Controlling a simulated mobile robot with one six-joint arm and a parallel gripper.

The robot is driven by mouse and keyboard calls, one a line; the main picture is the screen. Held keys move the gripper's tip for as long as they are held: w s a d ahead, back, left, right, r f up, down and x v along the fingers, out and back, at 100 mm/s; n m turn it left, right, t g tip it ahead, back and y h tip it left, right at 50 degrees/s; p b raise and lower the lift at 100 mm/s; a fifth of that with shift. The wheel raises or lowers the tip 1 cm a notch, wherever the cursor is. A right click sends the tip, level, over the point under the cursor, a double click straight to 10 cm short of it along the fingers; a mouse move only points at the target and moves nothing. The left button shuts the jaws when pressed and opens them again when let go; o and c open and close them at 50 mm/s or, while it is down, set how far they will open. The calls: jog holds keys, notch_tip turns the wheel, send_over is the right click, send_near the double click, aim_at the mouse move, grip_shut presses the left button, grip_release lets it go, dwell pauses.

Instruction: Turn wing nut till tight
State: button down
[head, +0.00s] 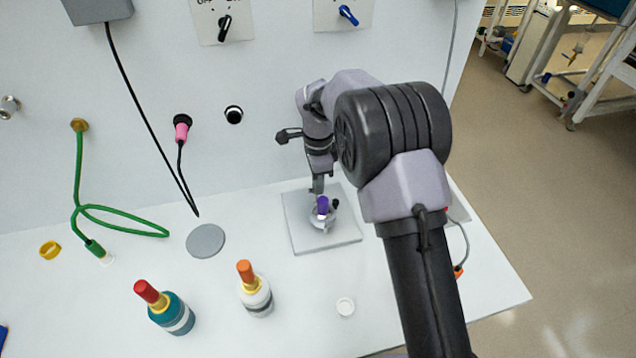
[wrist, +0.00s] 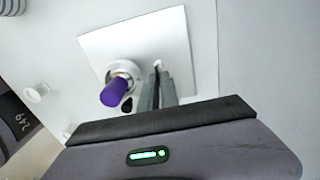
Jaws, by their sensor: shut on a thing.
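A pale square plate (head: 345,238) lies on the white bench and bears a round clamp fitting (head: 322,222) with a purple cap (head: 323,205) standing up from it. A small black knob (head: 335,203) shows beside the cap. In the wrist view the purple cap (wrist: 114,93) leans toward the lower left, with the black knob (wrist: 127,104) below right of it. My gripper (wrist: 157,72) is shut at the fitting's side, its narrow fingers around a small pale piece (wrist: 159,64), seemingly the wing nut. The fingers hide most of it.
Two bottles, red-capped (head: 172,311) and orange-capped (head: 255,291), stand on the bench to the left. The upright wall panel with knobs stands behind.

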jog(key=c, duration=1.6)
grip_release()
notch_tip(320, 180, up, 18)
jog(key=p, duration=0.5)
jog(key=shift+f+p, duration=0.25)
jog(key=shift+p, duration=0.05)
